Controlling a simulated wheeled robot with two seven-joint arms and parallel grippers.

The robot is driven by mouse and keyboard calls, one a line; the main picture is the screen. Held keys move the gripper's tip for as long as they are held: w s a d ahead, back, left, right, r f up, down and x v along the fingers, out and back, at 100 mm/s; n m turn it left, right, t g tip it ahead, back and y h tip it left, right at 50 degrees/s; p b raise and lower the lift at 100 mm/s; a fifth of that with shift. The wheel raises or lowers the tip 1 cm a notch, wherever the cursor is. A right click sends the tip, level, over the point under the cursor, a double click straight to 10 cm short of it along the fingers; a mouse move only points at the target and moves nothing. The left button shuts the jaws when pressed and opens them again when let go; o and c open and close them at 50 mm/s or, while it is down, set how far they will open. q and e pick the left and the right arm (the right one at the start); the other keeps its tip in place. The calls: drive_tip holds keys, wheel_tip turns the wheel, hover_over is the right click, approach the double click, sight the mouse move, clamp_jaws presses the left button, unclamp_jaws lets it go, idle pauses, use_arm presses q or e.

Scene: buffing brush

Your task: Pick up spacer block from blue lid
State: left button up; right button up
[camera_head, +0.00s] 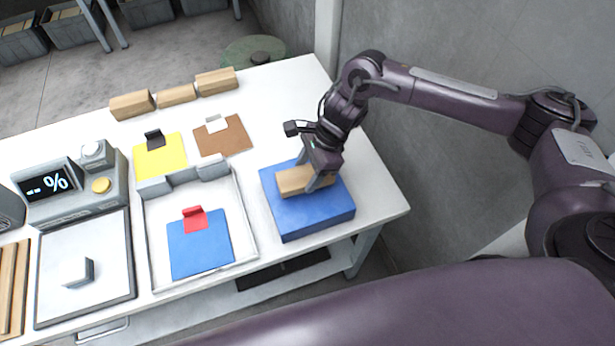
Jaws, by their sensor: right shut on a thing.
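The spacer block, a light wooden block (291,181), is on top of the thick blue lid (305,216) at the right end of the white table. My right gripper (316,178) reaches down over the lid from above and is shut on the right part of the block. The fingers hide part of the block. The block looks low on or just above the lid; I cannot tell whether it touches. My left gripper is not in view.
A white tray (250,242) holding a blue sheet (200,248) with a red clip stands left of the lid. Yellow (160,160) and brown (224,140) sheets lie behind it. Several wooden blocks (177,95) line the back edge. A percent display device (80,190) is far left.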

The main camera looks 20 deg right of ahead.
sight(307, 173)
wheel_tip(307, 173, up, 8)
drive_tip(key=shift+w+f+b, duration=0.1)
drive_tip(key=shift+f+b, duration=0.05)
drive_tip(key=shift+b, duration=0.85)
wheel_tip(307, 173, up, 9)
drive_tip(key=shift+p, duration=0.45)
